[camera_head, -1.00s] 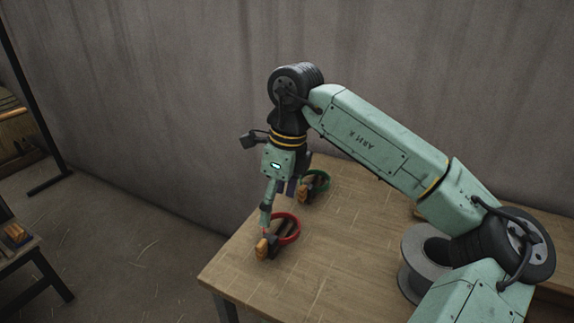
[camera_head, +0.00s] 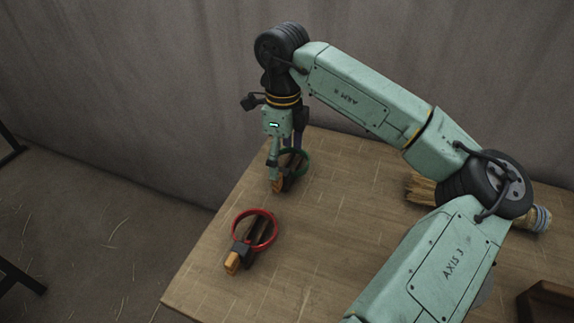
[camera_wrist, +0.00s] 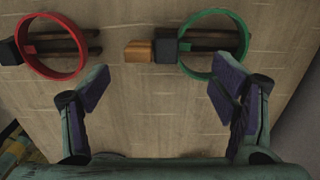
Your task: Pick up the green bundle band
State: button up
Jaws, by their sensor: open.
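The green bundle band (camera_head: 303,158) is a ring with a dark clasp and an orange-brown end block (camera_head: 276,186), near the back left of the table. In the wrist view the green band (camera_wrist: 246,40) lies at the upper right, over a dark slotted piece. My gripper (camera_head: 284,172) points down close to the green band and partly hides it in the head view. In the wrist view my gripper (camera_wrist: 158,92) is open with purple-padded fingers spread wide and nothing between them. The right finger overlaps the view just below the green ring.
A red band (camera_head: 275,232) with a similar clasp lies nearer the table's left edge; it also shows in the wrist view (camera_wrist: 48,75). A brown wooden box (camera_head: 546,300) is at lower right. The table (camera_head: 330,240) is clear in the middle.

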aim_at(282, 174)
jog(key=shift+s+a+f+p, duration=0.15)
jog(key=shift+f+p, duration=0.35)
jog(key=shift+f, duration=0.9)
jog(key=shift+a+f+p, duration=0.1)
jog(key=shift+f+p, duration=0.4)
jog(key=shift+f, duration=0.9)
